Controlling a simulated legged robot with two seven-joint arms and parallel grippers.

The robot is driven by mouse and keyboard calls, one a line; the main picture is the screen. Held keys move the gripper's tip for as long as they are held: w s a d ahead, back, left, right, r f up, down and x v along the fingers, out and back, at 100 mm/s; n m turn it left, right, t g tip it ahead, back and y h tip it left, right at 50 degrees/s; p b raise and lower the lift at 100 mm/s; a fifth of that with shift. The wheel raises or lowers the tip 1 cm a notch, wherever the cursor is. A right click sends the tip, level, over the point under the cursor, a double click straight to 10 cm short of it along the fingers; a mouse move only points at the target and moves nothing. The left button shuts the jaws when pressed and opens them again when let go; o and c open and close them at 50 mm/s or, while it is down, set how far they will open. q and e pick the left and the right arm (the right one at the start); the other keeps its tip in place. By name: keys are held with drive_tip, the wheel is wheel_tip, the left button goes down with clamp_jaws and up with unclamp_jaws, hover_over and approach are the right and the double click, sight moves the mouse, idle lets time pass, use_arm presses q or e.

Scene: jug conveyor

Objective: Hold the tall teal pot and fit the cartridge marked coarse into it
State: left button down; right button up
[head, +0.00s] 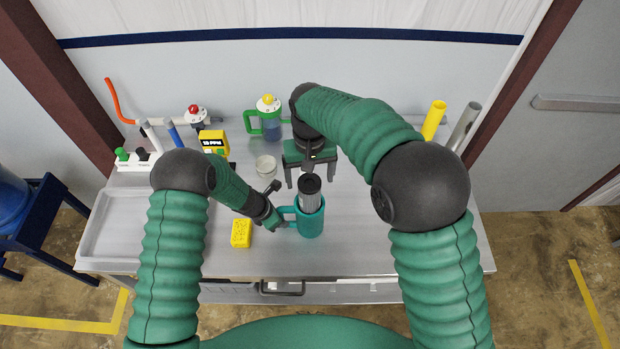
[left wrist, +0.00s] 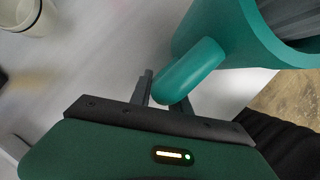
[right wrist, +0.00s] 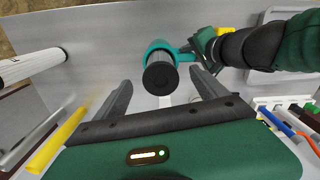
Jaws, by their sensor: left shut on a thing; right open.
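The teal pot (head: 310,222) stands upright on the metal table. My left gripper (head: 277,222) is shut on its handle (left wrist: 190,70), seen close in the left wrist view. A grey cartridge (head: 311,200) with a black top stands in the pot's mouth, its upper part sticking out above the rim. The black top (right wrist: 160,79) faces the right wrist camera; no marking is readable on it. My right gripper (head: 311,179) is open, with its fingers spread on either side of the cartridge's top and apart from it. How deep the cartridge sits is hidden.
A yellow sponge (head: 241,234) lies left of the pot. A green-handled jug (head: 268,122) and a round jar (head: 265,166) stand behind. A yellow tube (head: 434,121) and grey tube (head: 464,127) stand at the back right. The right side of the table is clear.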

use_arm(q)
drive_tip(key=shift+a, duration=0.2)
drive_tip(key=c, duration=1.6)
unclamp_jaws()
drive_tip(key=o, duration=0.5)
drive_tip(key=shift+w+f, duration=0.1)
drive_tip(key=shift+w, duration=0.1)
drive_tip(key=shift+c, duration=0.2)
use_arm(e)
drive_tip(key=shift+w+a+f, duration=0.1)
drive_tip(key=shift+w, duration=0.05)
use_arm(q)
drive_tip(key=shift+s, duration=0.1)
drive_tip(key=v, duration=1.2)
